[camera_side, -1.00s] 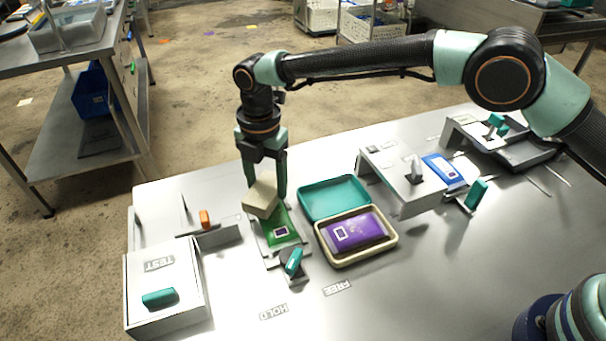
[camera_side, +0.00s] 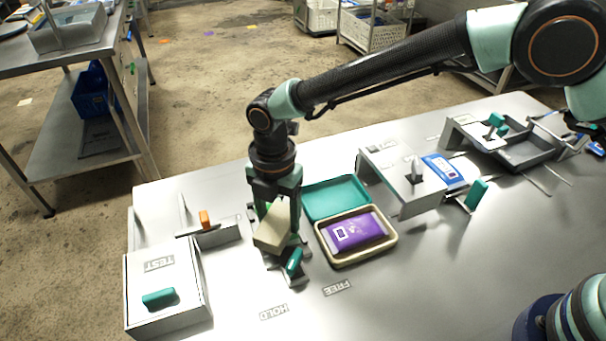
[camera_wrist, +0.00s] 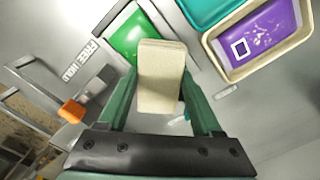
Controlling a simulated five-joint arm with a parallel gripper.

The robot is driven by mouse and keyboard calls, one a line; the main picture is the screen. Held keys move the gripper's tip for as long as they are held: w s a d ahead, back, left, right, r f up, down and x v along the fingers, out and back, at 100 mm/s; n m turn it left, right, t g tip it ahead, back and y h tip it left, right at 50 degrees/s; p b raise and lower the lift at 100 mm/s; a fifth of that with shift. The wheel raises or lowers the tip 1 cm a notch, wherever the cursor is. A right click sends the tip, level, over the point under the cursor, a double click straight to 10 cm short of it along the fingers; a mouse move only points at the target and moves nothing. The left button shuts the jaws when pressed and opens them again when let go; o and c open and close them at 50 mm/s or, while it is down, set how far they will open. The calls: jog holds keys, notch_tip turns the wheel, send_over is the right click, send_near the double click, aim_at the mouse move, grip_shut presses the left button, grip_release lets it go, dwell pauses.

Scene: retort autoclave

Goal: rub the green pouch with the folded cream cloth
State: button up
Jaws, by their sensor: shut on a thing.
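My gripper (camera_side: 277,222) is shut on the folded cream cloth (camera_side: 271,236), a thick pale block held tilted between the fingers. The cloth also shows in the wrist view (camera_wrist: 160,85). The green pouch (camera_wrist: 122,35) lies flat on a grey holder beside the open case. In the side view my gripper and the cloth hide nearly all of the pouch. The cloth is over the pouch's near end, and in the wrist view it overlaps the pouch's edge. I cannot tell whether they touch.
A teal-handled clamp (camera_side: 294,262) stands close in front of the cloth. An open case (camera_side: 328,252) holding a purple pouch (camera_side: 357,232) is just right. A white TEST box (camera_side: 165,290) and an orange-tipped fixture (camera_side: 205,219) stand left.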

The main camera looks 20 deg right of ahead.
jog(key=w, duration=0.6)
jog(key=shift+w, duration=0.25)
notch_tip(320, 180, up, 8)
dwell(0.5)
dwell(0.4)
